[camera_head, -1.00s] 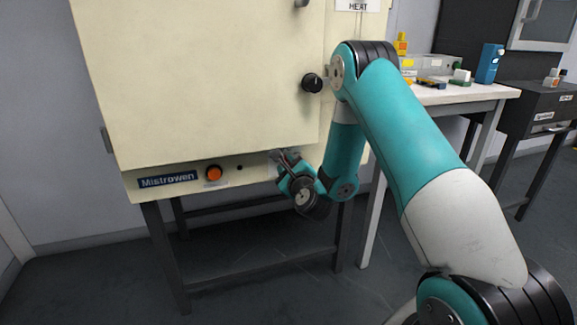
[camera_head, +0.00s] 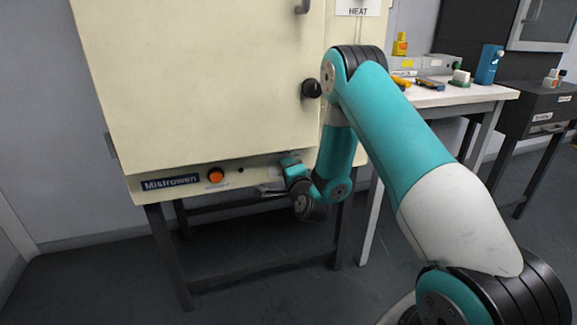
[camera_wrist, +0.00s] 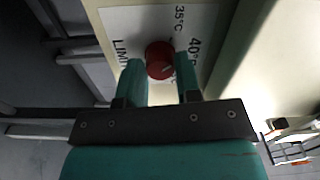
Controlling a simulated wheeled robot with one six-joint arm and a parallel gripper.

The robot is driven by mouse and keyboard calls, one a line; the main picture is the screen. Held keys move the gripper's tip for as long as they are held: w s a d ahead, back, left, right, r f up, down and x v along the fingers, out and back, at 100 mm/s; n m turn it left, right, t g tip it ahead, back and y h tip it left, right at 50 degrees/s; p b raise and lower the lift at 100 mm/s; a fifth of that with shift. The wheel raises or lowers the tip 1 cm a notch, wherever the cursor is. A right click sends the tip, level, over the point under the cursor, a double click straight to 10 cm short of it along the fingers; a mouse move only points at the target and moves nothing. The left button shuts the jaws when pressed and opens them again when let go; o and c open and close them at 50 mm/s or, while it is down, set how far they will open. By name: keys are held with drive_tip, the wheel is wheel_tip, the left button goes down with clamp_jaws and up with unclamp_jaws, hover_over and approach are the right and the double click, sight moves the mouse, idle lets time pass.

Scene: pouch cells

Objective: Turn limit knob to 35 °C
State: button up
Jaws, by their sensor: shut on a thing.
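The red limit knob (camera_wrist: 159,60) shows in the wrist view on a white dial label (camera_wrist: 120,24) with "LIMIT", "35°C" and "40°C" printed on it. A small pale mark is on the knob's face, but I cannot tell which value it points to. My gripper (camera_wrist: 160,66) has one teal finger on each side of the knob and is shut on it. In the head view my gripper (camera_head: 270,188) is at the lower front panel of the cream oven (camera_head: 220,80); the knob is hidden there.
An orange button (camera_head: 215,175) and the "Mistrowen" plate (camera_head: 171,182) are left of my gripper. A black door knob (camera_head: 311,88) is above. A white table (camera_head: 440,97) with bottles and tools stands to the right. Dark stand legs are below the oven.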

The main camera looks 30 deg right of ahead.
drive_tip(key=n+p, duration=0.2)
drive_tip(key=n, duration=0.2)
drive_tip(key=shift+s+f+n, duration=0.1)
drive_tip(key=shift+n, duration=0.2)
idle(0.4)
drive_tip(key=o, duration=0.9)
